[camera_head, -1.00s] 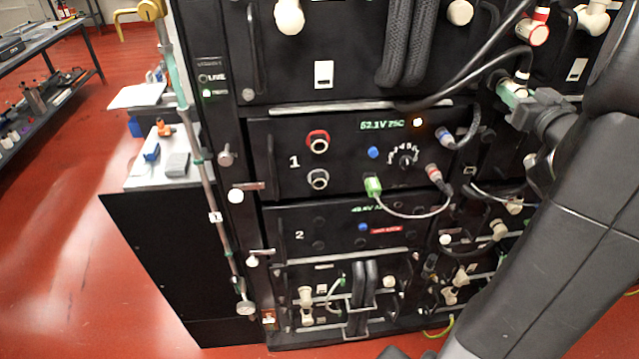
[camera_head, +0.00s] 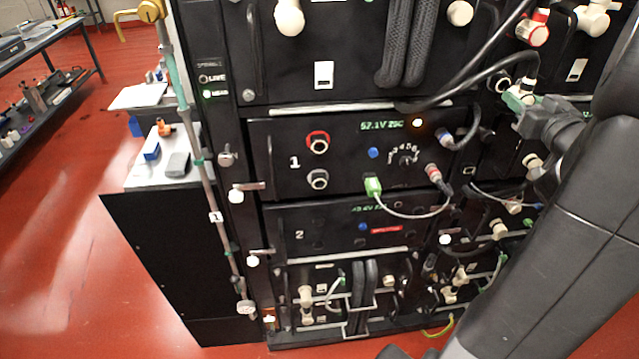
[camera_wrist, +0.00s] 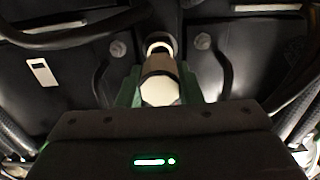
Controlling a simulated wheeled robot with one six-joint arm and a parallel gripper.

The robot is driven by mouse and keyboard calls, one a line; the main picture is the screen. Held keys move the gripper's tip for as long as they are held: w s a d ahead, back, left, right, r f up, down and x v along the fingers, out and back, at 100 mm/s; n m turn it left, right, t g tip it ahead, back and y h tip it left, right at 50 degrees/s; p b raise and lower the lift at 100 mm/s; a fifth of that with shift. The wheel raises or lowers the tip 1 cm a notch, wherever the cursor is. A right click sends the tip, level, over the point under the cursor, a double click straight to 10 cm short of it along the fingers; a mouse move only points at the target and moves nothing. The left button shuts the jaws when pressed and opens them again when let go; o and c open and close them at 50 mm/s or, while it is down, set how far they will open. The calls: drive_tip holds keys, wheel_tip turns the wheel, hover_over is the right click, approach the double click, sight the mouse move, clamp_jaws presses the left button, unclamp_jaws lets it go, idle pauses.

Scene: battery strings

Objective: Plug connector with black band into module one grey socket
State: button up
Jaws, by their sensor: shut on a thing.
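Module one (camera_head: 275,185), marked "1", is a black panel in the rack. Its red-ringed socket (camera_head: 318,142) is above its grey socket (camera_head: 318,179), and both look empty. My gripper (camera_head: 517,99) is to the right of and above these sockets, well apart from them. In the wrist view its green fingers (camera_wrist: 130,90) are shut on a white connector (camera_wrist: 160,88) with a dark band around it. In the head view the connector (camera_head: 529,86) shows only partly above the fingers, with a black cable running from it.
A cable with a green plug (camera_head: 373,187) loops across module one's lower right. A black cable (camera_head: 465,72) hangs across the upper right. A white connector with a red band (camera_head: 535,22) sits above my gripper. A horizontal rail (camera_head: 350,108) runs above module one.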

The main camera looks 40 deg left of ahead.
drive_tip(key=shift+s+d, duration=0.1)
drive_tip(key=shift+d, duration=0.05)
idle(0.4)
drive_tip(key=shift+p+v, duration=0.45)
drive_tip(key=shift+v, duration=1.95)
